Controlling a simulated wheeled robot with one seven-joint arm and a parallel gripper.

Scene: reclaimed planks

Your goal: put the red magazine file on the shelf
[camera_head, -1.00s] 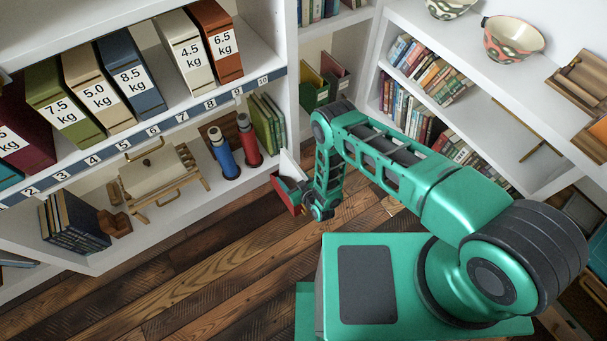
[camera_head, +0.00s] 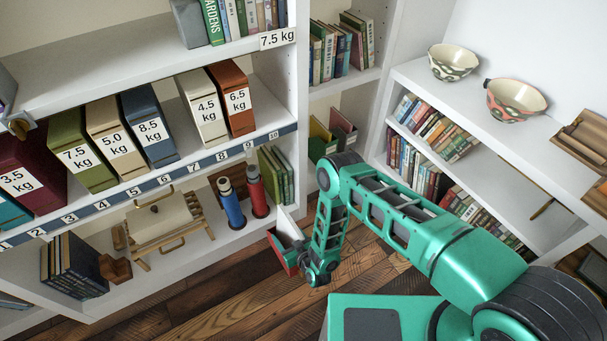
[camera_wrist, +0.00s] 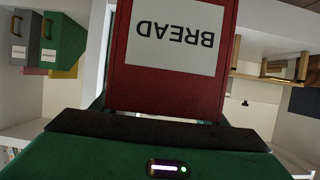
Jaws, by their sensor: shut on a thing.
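The red magazine file (camera_head: 284,258) is held in my gripper (camera_head: 303,262), low in front of the shelving near the corner. In the head view it looks tilted, with a pale side showing, and my arm hides part of it. In the wrist view the red file (camera_wrist: 165,92) fills the middle, and its white label reads BREAD upside down. My gripper (camera_wrist: 160,128) is shut on it. The shelf (camera_head: 270,95) with a blue numbered strip holds several upright magazine files with weight labels, including an orange-brown 6.5 kg file (camera_head: 233,98).
A narrow gap lies between the navy 8.5 kg file (camera_head: 150,125) and the cream 4.5 kg file (camera_head: 203,107). Bare shelf lies right of the 6.5 kg file. Below stand a blue bottle (camera_head: 231,204) and a red bottle (camera_head: 257,192). Bowls (camera_head: 516,100) sit on the right-hand unit.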

